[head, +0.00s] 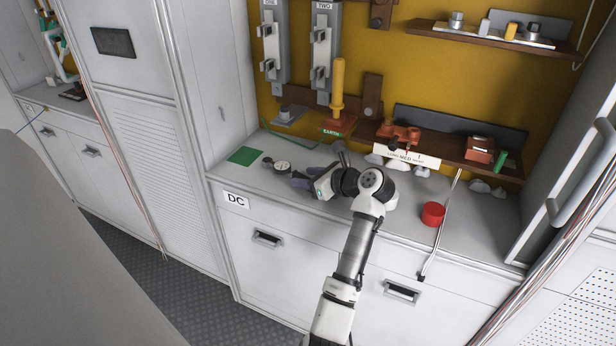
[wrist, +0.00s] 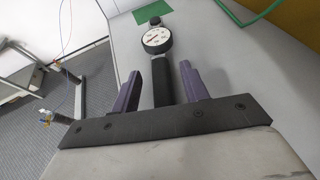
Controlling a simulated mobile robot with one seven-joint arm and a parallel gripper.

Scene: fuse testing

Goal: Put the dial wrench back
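The dial wrench (head: 283,167) lies on the grey countertop, with its round white dial toward the left in the head view. In the wrist view its dial (wrist: 157,39) is ahead of my gripper (wrist: 160,82), and its dark handle runs back between the two purple fingers. A gap shows on each side of the handle, so the fingers are open around or above it; their height over it is hard to tell. In the head view my gripper (head: 300,178) is low over the counter, just right of the dial.
A green patch (head: 245,156) lies left of the wrench. A red cylinder (head: 433,214) and a thin rod (head: 440,225) are on the counter to the right. A yellow post on a red EARTH base (head: 338,125) and a loaded shelf (head: 450,152) stand behind. The counter's front edge is close.

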